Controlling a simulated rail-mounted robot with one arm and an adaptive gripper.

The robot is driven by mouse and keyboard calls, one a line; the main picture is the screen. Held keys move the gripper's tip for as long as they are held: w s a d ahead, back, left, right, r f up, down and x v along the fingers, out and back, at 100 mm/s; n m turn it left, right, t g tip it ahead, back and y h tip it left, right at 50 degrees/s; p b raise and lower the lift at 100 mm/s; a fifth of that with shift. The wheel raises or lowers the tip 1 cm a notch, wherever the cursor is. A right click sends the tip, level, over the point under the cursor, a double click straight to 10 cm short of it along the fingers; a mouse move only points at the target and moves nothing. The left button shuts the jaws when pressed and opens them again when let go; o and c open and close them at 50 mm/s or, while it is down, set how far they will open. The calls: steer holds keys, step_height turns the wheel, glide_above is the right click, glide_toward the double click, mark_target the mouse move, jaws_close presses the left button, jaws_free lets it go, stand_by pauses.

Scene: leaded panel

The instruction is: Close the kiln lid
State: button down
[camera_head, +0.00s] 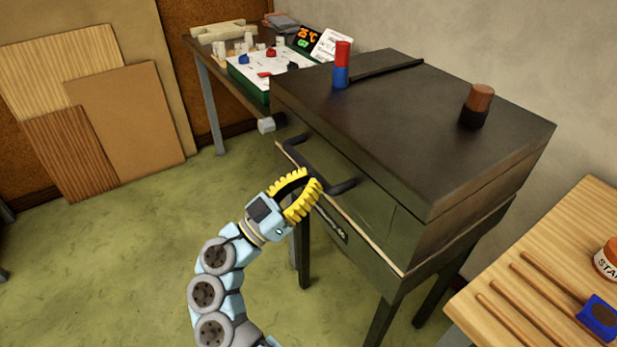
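The kiln is a dark metal box on legs in the middle right. Its lid (400,110) is a thick dark slab lying down over the body (372,245), with a thin pale line along the front seam. I cannot tell whether a small gap is left there. A black bar handle (343,187) sticks out from the kiln's front. My gripper (312,177), with yellow ribbed fingers, is at the middle of this handle, pointing up toward it. The fingers overlap the bar in the picture. Their tips and any contact are hard to make out.
A work table with a panel (279,65) stands behind left. A wooden table (537,262) with several sticks is at right. Boards (125,115) lean at left; the green floor is open.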

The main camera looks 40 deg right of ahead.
steer(key=shift+d+f, duration=0.2)
steer(key=shift+f, duration=0.4)
steer(key=r, duration=0.4)
steer(key=shift+a+r+p, duration=0.3)
steer(key=shift+a+r, duration=0.05)
steer(key=shift+a, duration=0.05)
steer(key=a+f+p, duration=0.2)
steer(key=a+f, duration=0.5)
steer(key=shift+w+f+p, duration=0.15)
steer(key=shift+w+p, duration=0.15)
steer(key=shift+w, duration=0.15)
steer(key=shift+d, duration=0.1)
